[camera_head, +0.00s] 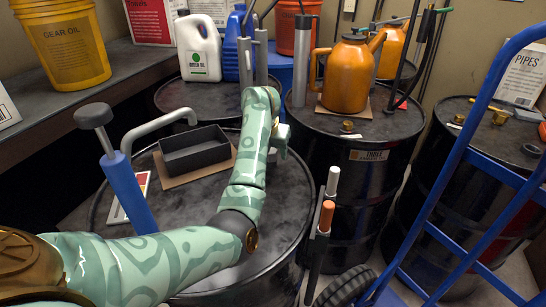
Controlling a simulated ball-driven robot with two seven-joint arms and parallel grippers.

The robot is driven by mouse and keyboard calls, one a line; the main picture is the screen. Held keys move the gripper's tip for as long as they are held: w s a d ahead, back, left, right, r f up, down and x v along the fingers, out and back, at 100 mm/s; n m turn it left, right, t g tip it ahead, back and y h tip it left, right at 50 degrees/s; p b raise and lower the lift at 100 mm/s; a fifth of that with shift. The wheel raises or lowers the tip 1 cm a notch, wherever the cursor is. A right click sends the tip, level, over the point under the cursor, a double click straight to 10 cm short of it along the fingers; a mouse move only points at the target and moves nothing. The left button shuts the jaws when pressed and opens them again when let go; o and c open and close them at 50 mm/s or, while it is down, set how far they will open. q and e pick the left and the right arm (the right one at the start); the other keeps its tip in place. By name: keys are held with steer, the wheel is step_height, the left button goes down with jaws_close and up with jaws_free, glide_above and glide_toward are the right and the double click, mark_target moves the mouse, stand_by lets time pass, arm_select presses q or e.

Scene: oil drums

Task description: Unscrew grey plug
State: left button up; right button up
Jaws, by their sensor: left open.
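My left arm, patterned in pale green, reaches over the near black drum (285,215). Its wrist bends down past the forearm, and my left gripper (282,150) is small and partly hidden there, above the drum's far right part. It is open, and I see nothing held in it. A small dark grey cap (531,150), which may be the grey plug, sits on top of the right drum (455,123), well apart from the gripper. I cannot make out a grey plug under my left arm; the arm covers part of the near drum's top. My right gripper is not in view.
A dark open tray (195,155) and a blue hand pump (128,190) are on the near drum. An orange oil can (347,80) and a brass plug (347,126) are on the middle drum. A blue hand truck (465,165) stands at right. A white jug (198,48) is behind.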

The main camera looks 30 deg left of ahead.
arm_select(q)
steer(key=shift+w+f, duration=0.15)
steer(key=shift+f, duration=0.15)
